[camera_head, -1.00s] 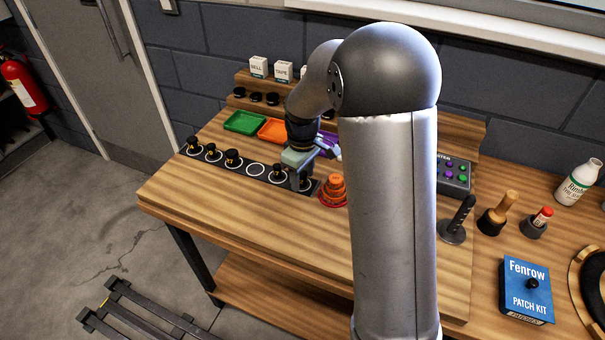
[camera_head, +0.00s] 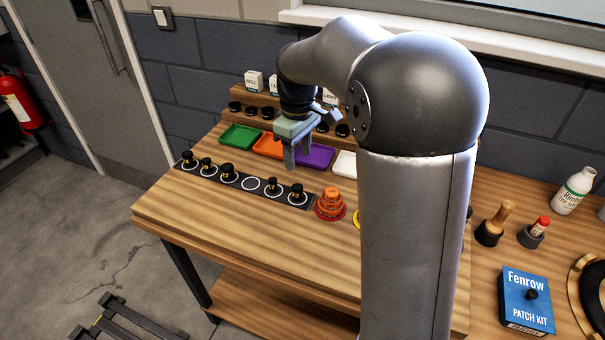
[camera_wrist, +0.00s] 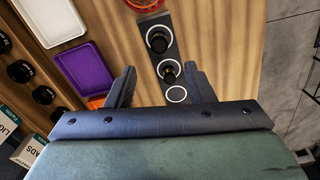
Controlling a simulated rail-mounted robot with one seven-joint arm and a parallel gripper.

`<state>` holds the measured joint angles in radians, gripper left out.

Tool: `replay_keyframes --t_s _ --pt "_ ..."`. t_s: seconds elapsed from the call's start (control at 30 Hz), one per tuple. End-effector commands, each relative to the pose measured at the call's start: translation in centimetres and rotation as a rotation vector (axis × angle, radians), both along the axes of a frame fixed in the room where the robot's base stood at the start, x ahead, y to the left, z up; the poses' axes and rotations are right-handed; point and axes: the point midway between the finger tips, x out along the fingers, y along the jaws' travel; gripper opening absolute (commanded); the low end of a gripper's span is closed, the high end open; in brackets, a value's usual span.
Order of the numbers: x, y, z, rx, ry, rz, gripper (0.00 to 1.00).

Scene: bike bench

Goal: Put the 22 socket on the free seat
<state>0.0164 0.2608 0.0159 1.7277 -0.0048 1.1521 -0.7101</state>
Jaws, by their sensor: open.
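A black socket strip (camera_head: 212,182) with white ring seats lies on the bench. Black sockets with yellow marks stand upright on it: three to the left, then an empty ring seat (camera_head: 250,184), then a socket (camera_head: 272,185) and an end socket (camera_head: 297,194). The marks are too small to tell which is 22. My gripper (camera_head: 297,160) is open and empty, raised above the bench behind the strip's right part. In the wrist view, my gripper (camera_wrist: 160,78) has its fingers apart; two sockets (camera_wrist: 158,40) and the empty seat (camera_wrist: 177,94) show beyond and between them.
Green (camera_head: 240,136), orange (camera_head: 268,147), purple (camera_head: 315,157) and white trays line the back of the strip. An orange stacked piece (camera_head: 330,203) stands right of the strip. A wooden step rack with black knobs and boxes is behind. The front bench is clear.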

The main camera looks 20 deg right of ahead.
Motion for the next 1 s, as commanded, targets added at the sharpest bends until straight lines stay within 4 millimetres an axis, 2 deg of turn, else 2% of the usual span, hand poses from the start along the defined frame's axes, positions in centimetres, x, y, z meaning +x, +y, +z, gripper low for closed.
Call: replay_keyframes --t_s 0.07,0.17,0.2,0.4,0.5,0.6,0.67,1.0 --pt "-1.7 0.1 0.5 0.0 -0.003 -0.038 0.48" --pt "-6.2 0.3 0.6 0.001 -0.01 -0.151 0.48" --pt "-8.5 0.4 0.4 0.002 -0.014 -0.212 0.48" --pt "-19.9 0.7 -2.3 0.013 -0.032 -0.513 0.48" --pt "-23.7 0.8 -3.9 0.018 -0.035 -0.618 0.48" --pt "-25.7 0.8 -4.9 0.021 -0.036 -0.676 0.48" --pt "-26.1 0.8 -5.1 0.021 -0.036 -0.691 0.48" --pt "-26.1 0.8 -5.2 0.021 -0.034 -0.693 0.48"
